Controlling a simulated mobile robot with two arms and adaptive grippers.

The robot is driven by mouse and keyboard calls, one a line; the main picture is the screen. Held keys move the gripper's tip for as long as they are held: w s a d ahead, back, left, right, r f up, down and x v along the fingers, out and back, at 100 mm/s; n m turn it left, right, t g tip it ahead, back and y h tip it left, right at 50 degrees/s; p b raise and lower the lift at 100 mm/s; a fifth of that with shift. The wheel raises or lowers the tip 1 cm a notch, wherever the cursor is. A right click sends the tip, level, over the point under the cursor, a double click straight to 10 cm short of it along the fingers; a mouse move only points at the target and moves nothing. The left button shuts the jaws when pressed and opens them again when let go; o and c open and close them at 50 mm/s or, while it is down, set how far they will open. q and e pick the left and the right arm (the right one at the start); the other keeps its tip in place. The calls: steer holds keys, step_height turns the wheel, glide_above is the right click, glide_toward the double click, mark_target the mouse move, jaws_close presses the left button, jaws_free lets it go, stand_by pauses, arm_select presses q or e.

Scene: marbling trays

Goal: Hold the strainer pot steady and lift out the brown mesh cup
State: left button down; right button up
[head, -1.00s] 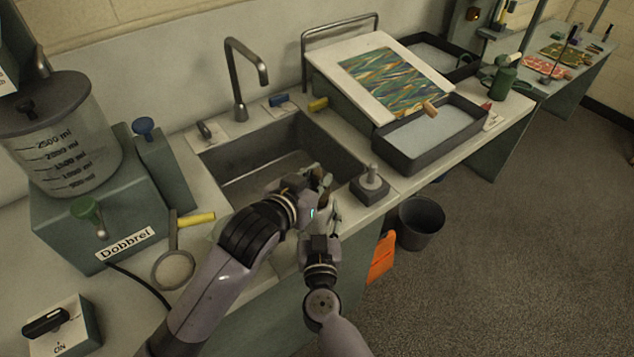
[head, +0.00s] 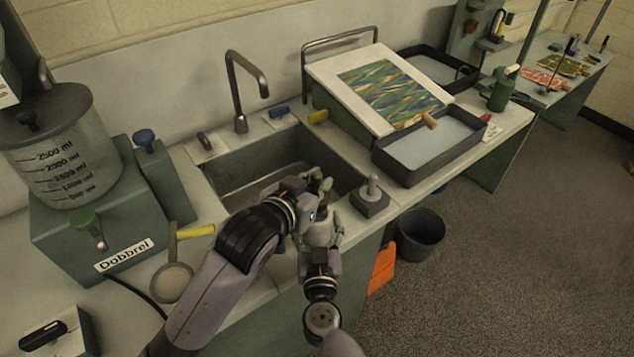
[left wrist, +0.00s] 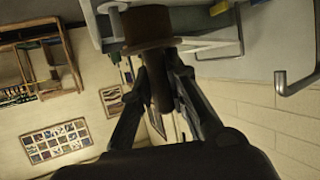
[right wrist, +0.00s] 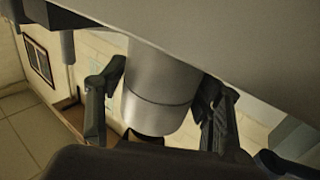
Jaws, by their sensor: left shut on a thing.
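The brown mesh cup (left wrist: 147,26) shows at the top of the left wrist view, with a thick brown stem. My left gripper (left wrist: 158,75) is shut on that stem; in the head view the gripper (head: 318,188) is above the strainer pot. The pale grey strainer pot (head: 318,232) is by the sink's front edge; in the right wrist view it is a smooth cylinder (right wrist: 160,85). My right gripper (right wrist: 163,90) has a finger against each side of the pot; it also shows in the head view (head: 322,245). The cup's lower end is hidden.
The sink (head: 265,165) lies behind the pot. A grey block with a peg (head: 370,203) stands close on the right. A strainer with a yellow handle (head: 173,282) lies to the left. A bucket (head: 420,237) and an orange cloth (head: 382,268) are below the counter edge.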

steer(key=o, duration=0.3)
